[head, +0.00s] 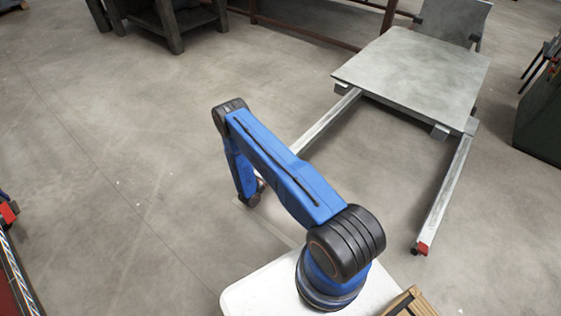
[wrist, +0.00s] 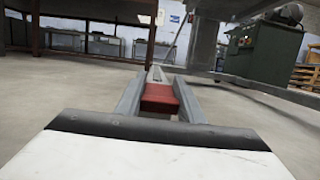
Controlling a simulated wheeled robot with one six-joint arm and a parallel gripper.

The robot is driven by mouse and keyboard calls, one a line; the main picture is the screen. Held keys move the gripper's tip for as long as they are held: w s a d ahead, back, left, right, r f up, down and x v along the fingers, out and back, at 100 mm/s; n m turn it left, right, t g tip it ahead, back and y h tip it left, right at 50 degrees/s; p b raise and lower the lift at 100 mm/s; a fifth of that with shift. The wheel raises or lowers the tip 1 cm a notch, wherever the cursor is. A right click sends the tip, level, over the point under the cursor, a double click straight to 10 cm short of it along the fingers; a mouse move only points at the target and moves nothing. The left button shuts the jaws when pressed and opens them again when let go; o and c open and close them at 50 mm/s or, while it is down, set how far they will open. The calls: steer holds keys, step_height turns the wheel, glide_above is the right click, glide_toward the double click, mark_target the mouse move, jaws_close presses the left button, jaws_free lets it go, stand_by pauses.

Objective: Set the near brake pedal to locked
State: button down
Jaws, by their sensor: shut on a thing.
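In the wrist view a red brake pedal (wrist: 158,97) sits at the end of a long grey rail. The two grey fingers of my gripper (wrist: 157,88) stand on either side of it and are shut on it. In the head view my gripper is low near the floor, at the end of the cart's left leg (head: 327,122); my arm hides that pedal and the fingertips. A second red pedal (head: 422,247) is at the end of the right leg (head: 443,195), apart from my gripper. I cannot tell the held pedal's exact angle.
The cart has a flat grey top (head: 420,72) at the back right. A dark workbench (head: 160,22) stands at the back left. A green machine (head: 542,120) is at the right edge. The floor to the left of my arm is clear.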

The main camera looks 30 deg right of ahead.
steer(key=c, duration=1.2)
jaws_free()
steer(key=shift+a, duration=0.1)
steer(key=shift+a, duration=0.1)
steer(key=v, duration=1.7)
steer(key=shift+s+f, duration=0.1)
